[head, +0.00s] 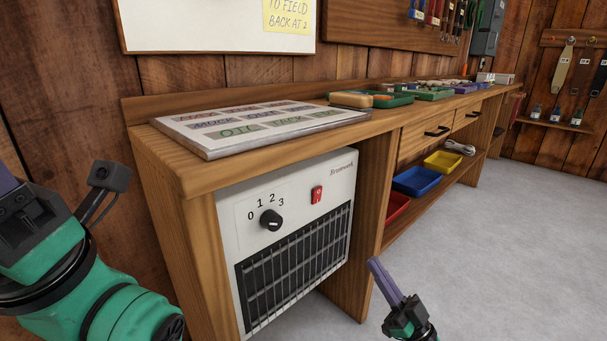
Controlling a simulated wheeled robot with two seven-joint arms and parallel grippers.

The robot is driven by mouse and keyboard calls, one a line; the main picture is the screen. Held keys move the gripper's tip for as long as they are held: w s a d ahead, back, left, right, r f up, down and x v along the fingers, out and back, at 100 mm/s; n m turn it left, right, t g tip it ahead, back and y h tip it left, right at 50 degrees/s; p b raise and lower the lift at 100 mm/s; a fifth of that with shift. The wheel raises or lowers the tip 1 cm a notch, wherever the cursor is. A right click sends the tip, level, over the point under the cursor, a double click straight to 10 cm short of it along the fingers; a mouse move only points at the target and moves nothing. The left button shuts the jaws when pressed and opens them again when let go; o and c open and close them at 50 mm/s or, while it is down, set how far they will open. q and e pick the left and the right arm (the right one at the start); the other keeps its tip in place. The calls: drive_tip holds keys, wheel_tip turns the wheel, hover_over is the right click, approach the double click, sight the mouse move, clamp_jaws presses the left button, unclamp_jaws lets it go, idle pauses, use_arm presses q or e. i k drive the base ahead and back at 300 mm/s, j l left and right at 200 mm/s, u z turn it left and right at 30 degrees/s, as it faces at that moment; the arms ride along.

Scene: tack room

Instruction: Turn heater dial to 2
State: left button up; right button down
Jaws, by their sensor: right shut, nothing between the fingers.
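The white heater (296,235) stands in the open bay under the left end of the bench, with a dark grille on its front. Its round black dial (271,220) is at the upper left of the front, under the printed marks 0, 1, 2 and 3. Which mark the dial points at is too small to tell. My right gripper (373,263) is shut and empty, to the right of the heater and apart from it. My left gripper (8,182) is cut off by the left edge, so its jaws cannot be judged. Neither gripper touches the dial.
A red switch (317,195) is right of the dial. The wooden bench (165,150) overhangs the heater, with a side panel (362,230) at its right. A labelled board (262,127) lies on top. Coloured bins, including a blue bin (416,181), sit on the shelf. The grey floor (510,250) is clear.

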sight(271, 220)
drive_tip(key=k+l, duration=0.15)
drive_tip(key=l, duration=0.25)
drive_tip(key=k+l, duration=0.1)
drive_tip(key=l, duration=0.3)
drive_tip(key=k+l, duration=0.15)
drive_tip(key=l, duration=0.25)
